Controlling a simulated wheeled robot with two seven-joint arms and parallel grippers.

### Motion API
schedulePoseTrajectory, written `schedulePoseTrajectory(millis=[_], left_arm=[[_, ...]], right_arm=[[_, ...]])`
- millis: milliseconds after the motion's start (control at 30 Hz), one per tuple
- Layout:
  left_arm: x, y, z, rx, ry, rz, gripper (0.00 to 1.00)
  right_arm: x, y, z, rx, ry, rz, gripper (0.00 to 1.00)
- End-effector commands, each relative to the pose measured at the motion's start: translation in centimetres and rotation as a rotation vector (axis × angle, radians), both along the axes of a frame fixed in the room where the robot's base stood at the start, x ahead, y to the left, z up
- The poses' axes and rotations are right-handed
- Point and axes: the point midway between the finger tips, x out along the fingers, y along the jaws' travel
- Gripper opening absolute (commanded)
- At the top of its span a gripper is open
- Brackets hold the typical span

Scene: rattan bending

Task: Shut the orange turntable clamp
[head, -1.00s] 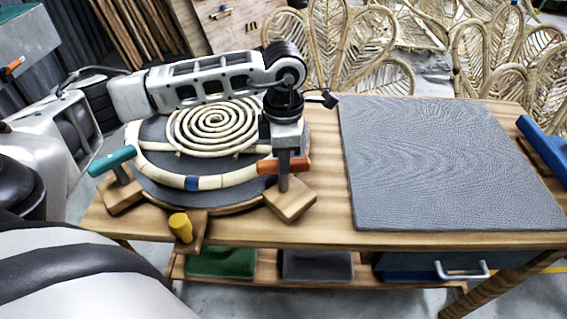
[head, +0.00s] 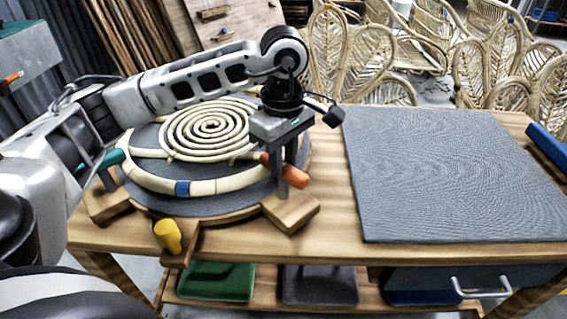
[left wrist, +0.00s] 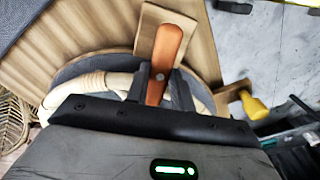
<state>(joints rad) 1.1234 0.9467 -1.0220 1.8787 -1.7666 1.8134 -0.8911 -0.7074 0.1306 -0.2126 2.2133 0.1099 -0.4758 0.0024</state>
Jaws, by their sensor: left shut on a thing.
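The orange clamp handle (head: 292,176) is at the front right of the round turntable (head: 215,206), above a wooden block (head: 291,211). It slants down to the right in the head view. My left gripper (head: 284,168) points down and is shut on the orange clamp handle. In the left wrist view the handle (left wrist: 168,48) lies between my two fingers (left wrist: 163,86), with its far end sticking out past them. The contact under the clamp is hidden.
A teal clamp (head: 113,159) is at the turntable's left, partly behind my arm. A yellow clamp (head: 168,236) is at the front. A grey mat (head: 450,170) covers the table's right side. Rattan chair frames (head: 360,60) stand behind.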

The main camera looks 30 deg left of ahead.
Motion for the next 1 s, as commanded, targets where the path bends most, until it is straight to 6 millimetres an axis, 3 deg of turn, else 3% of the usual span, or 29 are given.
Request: schedulePoseTrajectory(millis=[767,800,833,1000], left_arm=[[0.11,0.01,0.22,-0.001,-0.006,-0.095,0.01],[0.11,0.01,0.22,-0.001,-0.006,-0.095,0.35],[0.11,0.01,0.22,-0.001,-0.006,-0.095,0.43],[0.07,0.0,0.13,-0.001,-0.003,-0.094,0.45]], right_arm=[[0.13,0.05,-0.02,-0.004,-0.017,0.006,0.36],[0.13,0.05,-0.02,-0.004,-0.017,0.006,0.36],[0.13,0.05,-0.02,-0.004,-0.017,0.006,0.36],[0.14,0.06,-0.03,-0.004,-0.017,0.007,0.36]])
